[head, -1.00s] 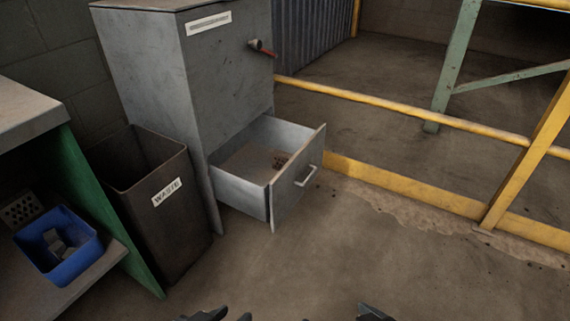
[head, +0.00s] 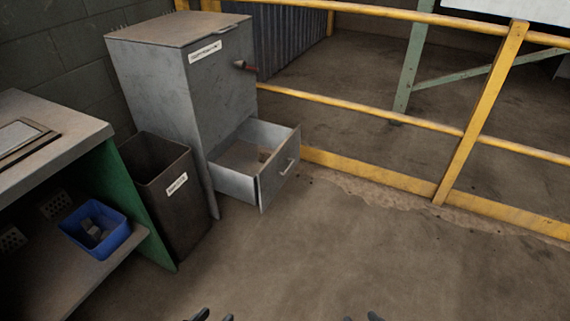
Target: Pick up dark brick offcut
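Grey pieces (head: 93,227) lie in a blue bin (head: 107,245) on the lower shelf at left. I cannot tell which piece is the dark brick offcut. My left gripper (head: 214,316) shows only its fingertips at the bottom edge, apart with nothing seen between them. My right gripper (head: 361,318) likewise shows two separated tips at the bottom edge. Both are well away from the drawer and bin.
A dark waste container (head: 180,215) stands between the grey cabinet (head: 165,85) and the green-sided bench (head: 130,200). Bricks with holes (head: 12,238) lie on the bench's lower shelf. A yellow railing (head: 370,178) runs behind and to the right. The floor (head: 330,250) in front is clear.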

